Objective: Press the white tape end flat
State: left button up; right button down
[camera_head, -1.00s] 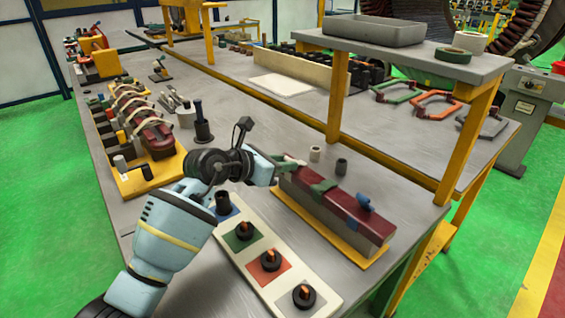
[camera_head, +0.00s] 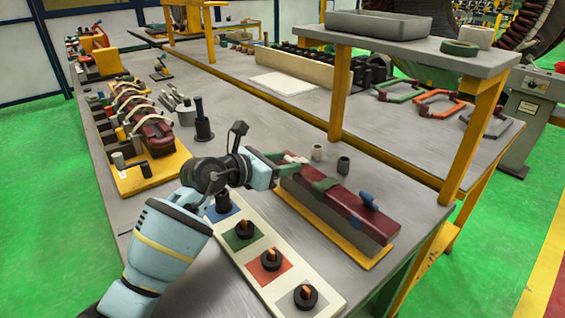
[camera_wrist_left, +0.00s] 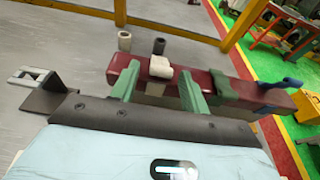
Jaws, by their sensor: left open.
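The white tape end (camera_head: 294,158) lies on top of the near-left end of a dark red wrapped bar (camera_head: 340,198), which sits on a yellow base. In the left wrist view the white tape (camera_wrist_left: 160,68) shows as a folded tab over the bar's top and side. My left gripper (camera_wrist_left: 160,73) is open, with one green finger on each side of the tape. I cannot tell whether the fingers touch the bar. In the head view the left gripper (camera_head: 277,164) is at the bar's left end. My right gripper is not in view.
A green clip (camera_head: 325,184) and a blue clip (camera_head: 368,200) sit farther along the bar. Two small cups (camera_head: 343,165) stand behind it. A white board (camera_head: 276,265) with coloured squares and black knobs lies in front. A yellow post (camera_head: 339,100) rises behind.

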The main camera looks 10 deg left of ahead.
pick_arm(q)
jog(key=v, duration=0.7)
jog(key=shift+s+a, duration=0.25)
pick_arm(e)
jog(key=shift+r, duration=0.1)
pick_arm(q)
jog(key=shift+r, duration=0.1)
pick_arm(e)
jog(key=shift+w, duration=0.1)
